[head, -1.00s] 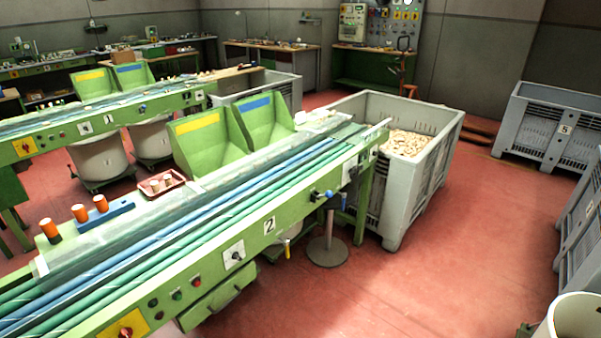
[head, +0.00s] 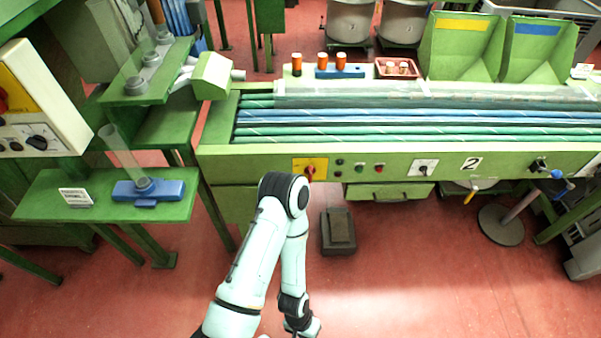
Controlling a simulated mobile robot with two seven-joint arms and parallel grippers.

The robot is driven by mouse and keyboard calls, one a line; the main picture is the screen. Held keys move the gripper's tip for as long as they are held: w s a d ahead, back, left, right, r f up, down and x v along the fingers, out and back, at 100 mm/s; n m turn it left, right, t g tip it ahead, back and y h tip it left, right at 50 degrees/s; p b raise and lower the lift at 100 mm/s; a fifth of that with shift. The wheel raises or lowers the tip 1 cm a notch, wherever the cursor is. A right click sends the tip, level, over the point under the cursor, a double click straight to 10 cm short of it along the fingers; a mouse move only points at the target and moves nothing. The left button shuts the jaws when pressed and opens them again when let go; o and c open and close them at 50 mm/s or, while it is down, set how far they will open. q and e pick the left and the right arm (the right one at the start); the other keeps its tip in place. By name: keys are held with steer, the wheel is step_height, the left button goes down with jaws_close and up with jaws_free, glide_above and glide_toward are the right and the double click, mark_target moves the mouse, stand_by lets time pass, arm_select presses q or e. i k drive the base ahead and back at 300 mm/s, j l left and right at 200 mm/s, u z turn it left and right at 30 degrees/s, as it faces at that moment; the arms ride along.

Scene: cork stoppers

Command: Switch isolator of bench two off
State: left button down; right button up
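Bench two (head: 520,160) is the green bench with the number 2 plate (head: 471,163) on its front rail. Its isolator (head: 310,171) is a red rotary knob on a yellow plate at the left part of that rail. The knob is small here, and I cannot tell its setting. My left arm comes up from the bottom, its elbow just below and left of the isolator, and folds back down. My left gripper (head: 303,327) is at the bottom edge, partly cut off and away from the isolator; its fingers are unclear. My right gripper is not in view.
Right of the isolator are small buttons (head: 360,167) and a grey rotary switch (head: 423,168). A dark box (head: 338,231) lies on the floor below. A green machine with a blue fixture (head: 148,189) stands left. Red floor is open in front.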

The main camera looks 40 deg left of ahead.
mark_target(310, 170)
steer(key=u, duration=1.4)
